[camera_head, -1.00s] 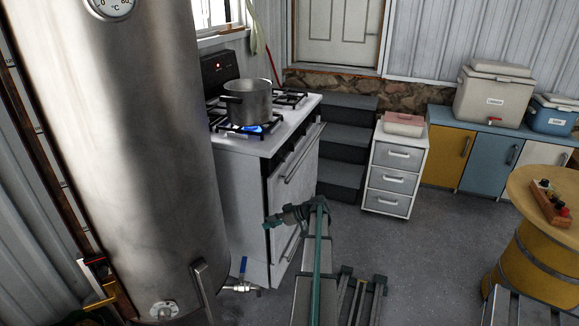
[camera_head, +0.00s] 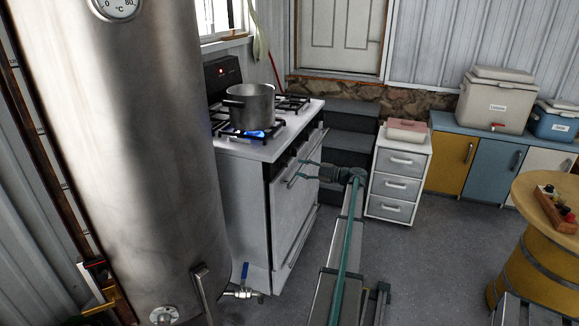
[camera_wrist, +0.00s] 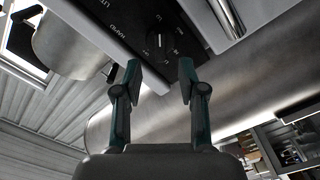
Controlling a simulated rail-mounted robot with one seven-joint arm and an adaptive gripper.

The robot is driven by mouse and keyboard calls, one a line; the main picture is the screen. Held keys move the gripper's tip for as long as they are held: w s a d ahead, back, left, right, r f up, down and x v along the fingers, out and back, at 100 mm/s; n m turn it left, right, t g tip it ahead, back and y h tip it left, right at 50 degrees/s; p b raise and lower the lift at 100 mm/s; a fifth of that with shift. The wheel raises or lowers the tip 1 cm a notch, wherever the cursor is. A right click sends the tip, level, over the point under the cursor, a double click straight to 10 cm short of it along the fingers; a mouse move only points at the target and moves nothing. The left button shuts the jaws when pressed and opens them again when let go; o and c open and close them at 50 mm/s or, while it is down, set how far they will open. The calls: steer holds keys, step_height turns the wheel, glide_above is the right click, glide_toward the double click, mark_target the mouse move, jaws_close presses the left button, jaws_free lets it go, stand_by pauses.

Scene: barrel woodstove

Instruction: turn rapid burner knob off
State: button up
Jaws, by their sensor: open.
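The white stove (camera_head: 240,190) stands left of centre in the head view, with a blue flame (camera_head: 255,134) lit under a steel pot (camera_head: 250,105). In the wrist view, a round black knob (camera_wrist: 160,42) with a light pointer mark sits on the dark control panel (camera_wrist: 122,30), near lettering that looks like "RAPID". My gripper (camera_head: 303,171) is in front of the stove's front face; its fingers also show in the wrist view (camera_wrist: 160,76). It is open and empty, with the knob between and beyond its fingertips, apparently not touching. The knobs cannot be made out in the head view.
An oven door handle (camera_wrist: 230,18) lies close by the panel. A tall steel tank (camera_head: 130,150) stands left of the stove, with a blue-handled valve (camera_head: 244,275) low down. A drawer cabinet (camera_head: 400,170) stands to the right; open floor (camera_head: 430,260) lies before it.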

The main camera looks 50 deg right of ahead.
mark_target(287, 165)
steer(key=shift+p+x, duration=0.35)
steer(key=shift+x, duration=2.65)
steer(key=shift+f, duration=0.1)
jaws_close()
